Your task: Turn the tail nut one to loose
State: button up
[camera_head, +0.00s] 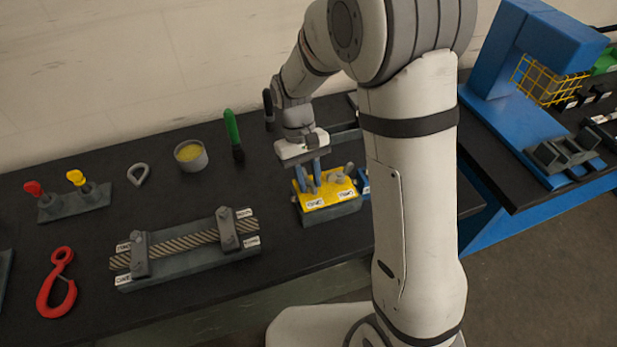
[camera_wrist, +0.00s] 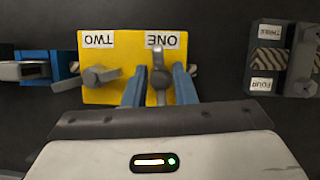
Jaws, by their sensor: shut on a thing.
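A yellow-topped block (camera_head: 326,198) stands on the black bench, with labels ONE and TWO and a grey nut with a lever at each. In the wrist view the yellow top (camera_wrist: 122,50) shows with its labels upside down. Nut one (camera_wrist: 159,72) is below the ONE label, its lever pointing up toward the label. My gripper (camera_wrist: 160,84) has its two blue fingers on either side of nut one and is shut on it. In the head view my gripper (camera_head: 309,180) points down at the block's left part. Nut two (camera_wrist: 98,77) is to the left, clear of the fingers.
A rope with two clamps (camera_head: 187,243) lies left of the block. A red hook (camera_head: 57,283), a cup (camera_head: 191,156) and a green-handled tool (camera_head: 233,135) are on the bench. A blue press (camera_head: 530,60) stands at right. In the wrist view, labels THREE and FOUR (camera_wrist: 264,84) are at right.

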jog(key=n, duration=0.3)
jog(key=n+t+h, duration=0.1)
jog(key=n, duration=0.1)
jog(key=shift+f+n+h, duration=0.1)
jog(key=shift+n+h, duration=0.2)
jog(key=shift+n, duration=0.1)
jog(key=n+t, duration=0.1)
jog(key=n, duration=0.1)
jog(key=n+t, duration=0.1)
jog(key=n, duration=0.2)
jog(key=shift+s+h+b, duration=0.1)
jog(key=shift+h+b, duration=0.25)
jog(key=shift+h, duration=0.05)
jog(key=n+t, duration=0.2)
jog(key=n, duration=0.3)
jog(key=shift+n, duration=0.4)
jog(key=shift+d+f+n+t+y+p, duration=0.2)
jog(key=shift+n+t, duration=0.25)
jog(key=shift+n, duration=0.65)
jog(key=shift+a+r+n+t+y+p, duration=0.1)
jog(key=shift+n+t+p, duration=0.3)
jog(key=shift+n, duration=0.7)
jog(key=o, duration=0.6)
jog(key=shift+o, duration=0.2)
jog(key=shift+r, duration=0.2)
